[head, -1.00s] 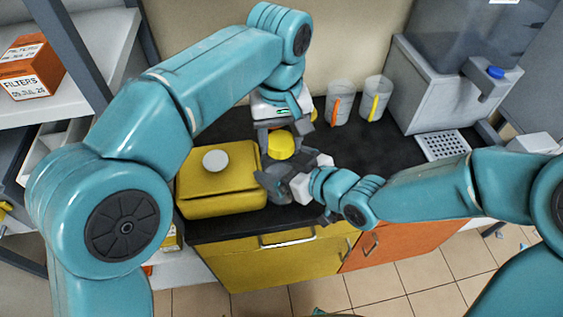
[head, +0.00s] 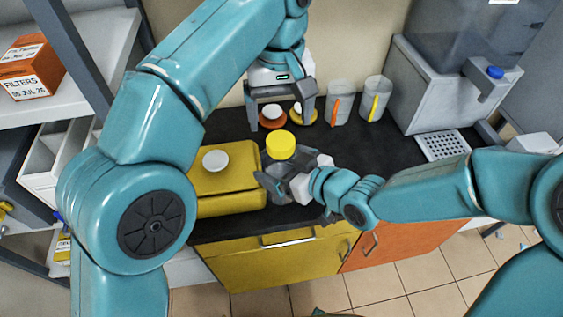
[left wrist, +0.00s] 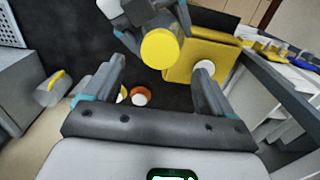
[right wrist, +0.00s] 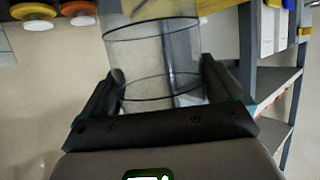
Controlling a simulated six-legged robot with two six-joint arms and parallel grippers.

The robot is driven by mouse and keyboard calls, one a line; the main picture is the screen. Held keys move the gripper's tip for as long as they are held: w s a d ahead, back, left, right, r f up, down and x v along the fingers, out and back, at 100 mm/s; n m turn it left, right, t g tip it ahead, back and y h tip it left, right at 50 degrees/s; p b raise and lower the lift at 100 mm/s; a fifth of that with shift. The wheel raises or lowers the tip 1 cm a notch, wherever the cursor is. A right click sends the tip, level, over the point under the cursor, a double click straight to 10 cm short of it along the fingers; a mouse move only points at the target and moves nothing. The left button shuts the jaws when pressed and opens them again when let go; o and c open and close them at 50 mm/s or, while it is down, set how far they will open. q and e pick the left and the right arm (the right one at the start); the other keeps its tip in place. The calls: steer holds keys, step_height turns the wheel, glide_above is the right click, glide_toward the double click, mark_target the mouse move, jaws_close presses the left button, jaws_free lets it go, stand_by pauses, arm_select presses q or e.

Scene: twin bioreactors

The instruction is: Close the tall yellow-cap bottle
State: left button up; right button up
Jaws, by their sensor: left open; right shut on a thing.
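The tall bottle has a clear body (right wrist: 150,60) and a round yellow cap (head: 281,145), which sits on its top; I cannot tell how tightly. My right gripper (head: 284,186) is shut around the bottle body, below the cap; its two fingers (right wrist: 160,88) flank the clear cylinder in the right wrist view. My left gripper (head: 281,125) is open and empty, above and behind the cap. In the left wrist view the cap (left wrist: 160,48) lies beyond the tips of the open left fingers (left wrist: 160,70), apart from them.
A yellow box (head: 230,190) with a white knob stands left of the bottle. Behind are an orange lid (head: 272,118) and a yellow lid with white knobs, and two clear beakers (head: 340,103) with orange and yellow marks. A grey dispenser (head: 425,95) stands right. Black counter is clear between.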

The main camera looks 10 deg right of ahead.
arm_select(q)
steer(key=shift+r, duration=0.6)
